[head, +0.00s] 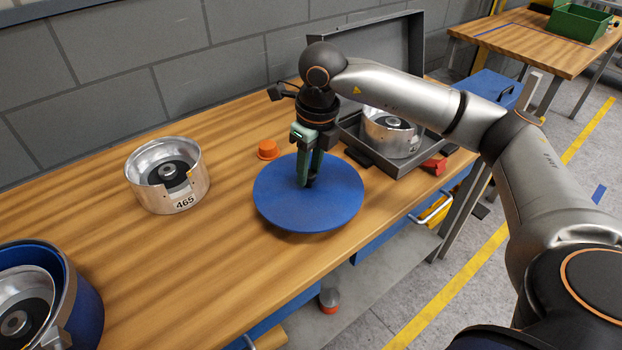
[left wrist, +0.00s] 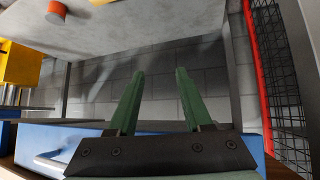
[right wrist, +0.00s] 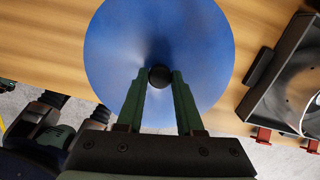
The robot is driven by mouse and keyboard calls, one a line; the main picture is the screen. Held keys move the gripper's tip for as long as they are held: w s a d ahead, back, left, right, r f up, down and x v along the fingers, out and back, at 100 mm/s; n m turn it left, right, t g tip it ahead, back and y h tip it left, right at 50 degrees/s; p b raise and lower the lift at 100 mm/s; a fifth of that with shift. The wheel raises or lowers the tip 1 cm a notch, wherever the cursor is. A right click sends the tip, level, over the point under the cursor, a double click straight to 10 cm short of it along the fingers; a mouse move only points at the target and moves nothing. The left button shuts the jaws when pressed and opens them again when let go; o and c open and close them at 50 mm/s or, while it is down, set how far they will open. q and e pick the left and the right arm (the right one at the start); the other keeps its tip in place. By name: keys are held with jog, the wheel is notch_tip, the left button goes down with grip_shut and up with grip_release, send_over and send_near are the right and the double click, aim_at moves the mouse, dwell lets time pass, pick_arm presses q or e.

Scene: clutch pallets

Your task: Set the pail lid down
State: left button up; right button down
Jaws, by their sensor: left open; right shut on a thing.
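The pail lid (head: 335,202) is a round blue disc at the middle of the wooden bench, near its front edge. My right gripper (head: 308,184) comes down over its centre and is shut on the lid's black knob. In the right wrist view the knob (right wrist: 160,76) sits between the green fingertips, with the blue lid (right wrist: 205,35) behind it. I cannot tell whether the lid touches the bench top. A blue pail (head: 85,295) with a metal part inside stands at the lower left. My left gripper (left wrist: 158,75) is open and empty, seen only in its wrist view.
A metal housing marked 465 (head: 182,200) stands on the bench left of the lid. An orange cap (head: 268,149) lies behind the lid. A grey open case (head: 425,158) holding another housing (head: 390,132) is on the right. Bare wood (head: 190,265) lies between pail and lid.

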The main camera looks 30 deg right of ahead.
aim_at(311, 182)
jog(key=f, duration=0.2)
jog(key=d+f, duration=0.1)
jog(key=shift+w+f, duration=0.3)
jog(key=shift+w, duration=0.05)
jog(key=shift+f, duration=0.35)
jog(key=shift+f, duration=0.15)
jog(key=c, duration=0.5)
grip_release()
jog(key=shift+c, duration=0.2)
notch_tip(311, 182, up, 12)
jog(key=s, duration=0.1)
jog(key=shift+s+d, duration=0.15)
jog(key=shift+s, duration=0.05)
